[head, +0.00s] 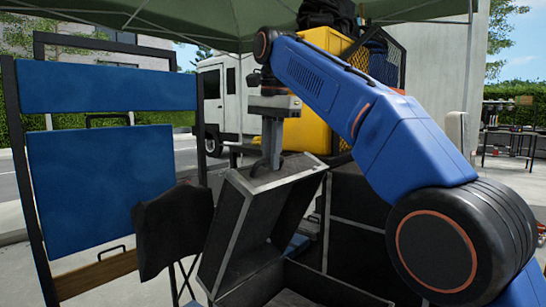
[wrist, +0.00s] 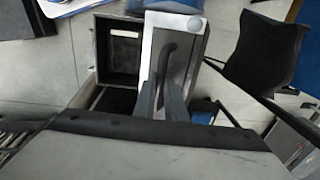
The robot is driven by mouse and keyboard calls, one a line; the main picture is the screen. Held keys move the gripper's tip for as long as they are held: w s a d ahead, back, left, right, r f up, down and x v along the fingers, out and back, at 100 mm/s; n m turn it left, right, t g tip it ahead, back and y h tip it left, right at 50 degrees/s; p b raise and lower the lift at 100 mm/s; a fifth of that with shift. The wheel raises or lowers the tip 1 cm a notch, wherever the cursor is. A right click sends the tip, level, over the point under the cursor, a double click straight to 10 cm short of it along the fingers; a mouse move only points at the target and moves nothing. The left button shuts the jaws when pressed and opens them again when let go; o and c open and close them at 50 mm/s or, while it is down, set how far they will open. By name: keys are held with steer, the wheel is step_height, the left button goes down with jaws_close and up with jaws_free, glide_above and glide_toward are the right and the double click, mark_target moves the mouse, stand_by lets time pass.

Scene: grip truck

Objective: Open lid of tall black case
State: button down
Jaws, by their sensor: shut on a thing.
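The tall black case (head: 325,285) with light metal edges stands at the bottom centre of the head view. Its lid (head: 232,225) is swung up and tilted, so the case stands open. My gripper (head: 272,158) is at the upper edge of the lid, fingers pointing down, shut on the dark lid handle (head: 283,168). In the wrist view my gripper (wrist: 162,108) reaches to the dark curved handle (wrist: 168,48) on the lid's end face. The open case interior (wrist: 118,55) shows beside it. The fingers partly hide the handle.
Yellow cases (head: 325,42) are stacked behind my arm. A white vehicle (head: 222,95) is in the background, with pavement between.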

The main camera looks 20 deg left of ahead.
steer(key=shift+w+a+f, duration=0.1)
steer(key=shift+a+f, duration=0.05)
steer(key=shift+f, duration=0.15)
steer(key=c, duration=1.8)
jaws_free()
steer(key=shift+w+f, duration=0.1)
